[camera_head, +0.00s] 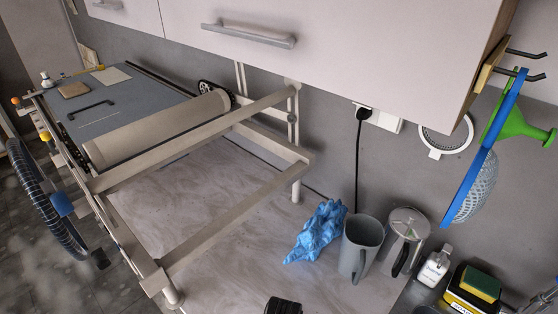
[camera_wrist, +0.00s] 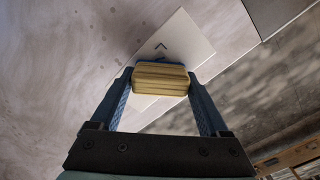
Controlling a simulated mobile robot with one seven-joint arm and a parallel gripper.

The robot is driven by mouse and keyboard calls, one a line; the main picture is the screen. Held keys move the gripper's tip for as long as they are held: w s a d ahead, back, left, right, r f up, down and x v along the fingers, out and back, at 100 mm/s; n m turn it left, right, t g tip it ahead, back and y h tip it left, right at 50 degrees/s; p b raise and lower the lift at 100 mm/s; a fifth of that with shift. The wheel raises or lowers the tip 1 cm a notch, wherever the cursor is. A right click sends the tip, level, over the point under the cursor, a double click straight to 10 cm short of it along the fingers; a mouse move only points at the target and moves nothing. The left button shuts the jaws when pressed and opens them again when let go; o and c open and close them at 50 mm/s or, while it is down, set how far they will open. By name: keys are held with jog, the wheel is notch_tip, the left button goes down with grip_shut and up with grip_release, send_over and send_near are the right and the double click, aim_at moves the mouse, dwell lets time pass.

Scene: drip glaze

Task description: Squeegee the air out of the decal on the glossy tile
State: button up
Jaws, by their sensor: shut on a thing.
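In the wrist view my gripper (camera_wrist: 160,82), with two blue fingers, is shut on a ribbed yellow block (camera_wrist: 160,79), which seems to be the squeegee. A little blue shows at the block's far edge. Beyond and beneath it is a flat white rectangular piece (camera_wrist: 185,42), seemingly the tile, with a dark chevron mark (camera_wrist: 160,46) on it. The block and fingers hide part of this piece. I cannot tell whether the block touches it. No separate decal outline or air bubbles can be made out. The tile and block cannot be made out in the head view.
A slab roller (camera_head: 160,128) with a frame stands on the marbled counter (camera_head: 225,255). A crumpled blue cloth (camera_head: 318,232), a grey pitcher (camera_head: 360,248), a lidded jug (camera_head: 404,240), a white bottle (camera_head: 434,268) and a yellow-green sponge (camera_head: 480,283) stand along the wall. A cabinet (camera_head: 330,45) overhangs.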

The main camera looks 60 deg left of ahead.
jog(key=shift+w+d+p, duration=0.15)
jog(key=shift+d, duration=0.4)
jog(key=shift+w+d+p, duration=0.15)
jog(key=shift+d, duration=0.35)
notch_tip(320, 180, up, 7)
jog(key=p, duration=0.7)
jog(key=shift+r, duration=0.15)
